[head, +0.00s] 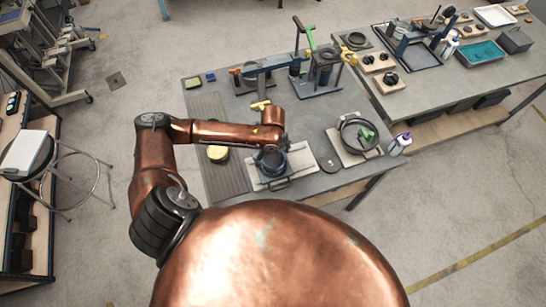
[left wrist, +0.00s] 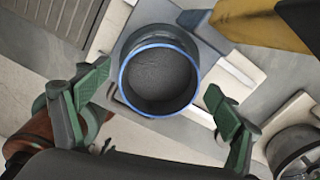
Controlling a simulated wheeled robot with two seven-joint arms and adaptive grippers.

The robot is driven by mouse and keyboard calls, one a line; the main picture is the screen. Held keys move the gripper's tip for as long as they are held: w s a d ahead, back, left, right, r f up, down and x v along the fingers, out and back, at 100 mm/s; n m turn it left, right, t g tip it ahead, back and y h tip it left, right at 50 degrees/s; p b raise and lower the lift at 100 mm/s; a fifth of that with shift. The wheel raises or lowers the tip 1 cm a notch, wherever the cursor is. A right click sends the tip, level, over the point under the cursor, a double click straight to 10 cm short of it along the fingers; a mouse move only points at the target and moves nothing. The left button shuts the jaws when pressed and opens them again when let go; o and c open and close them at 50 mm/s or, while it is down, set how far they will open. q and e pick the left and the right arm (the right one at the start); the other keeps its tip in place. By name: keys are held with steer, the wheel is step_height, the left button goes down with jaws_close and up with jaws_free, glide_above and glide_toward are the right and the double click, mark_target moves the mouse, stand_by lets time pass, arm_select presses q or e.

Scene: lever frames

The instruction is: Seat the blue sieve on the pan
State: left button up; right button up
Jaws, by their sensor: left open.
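The blue sieve (head: 271,162) is a dark round vessel with a blue rim, upright on a pale board on the near part of the bench. In the left wrist view its blue rim (left wrist: 122,72) and grey inside face me. My left gripper (head: 268,150) is over the sieve in the head view, partly hiding it. In the left wrist view my left gripper (left wrist: 157,84) has its green fingers wide apart, one on each side of the rim, without visible contact. I cannot tell which thing is the pan, or whether it is under the sieve. My right gripper is not in view.
A press (head: 326,68) stands behind. A yellow-topped round object (head: 217,153) is left of the sieve. A second bench stands at upper right.

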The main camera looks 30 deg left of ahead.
arm_select(q)
step_height(320, 180, up, 12)
stand_by(0.6)
stand_by(0.6)
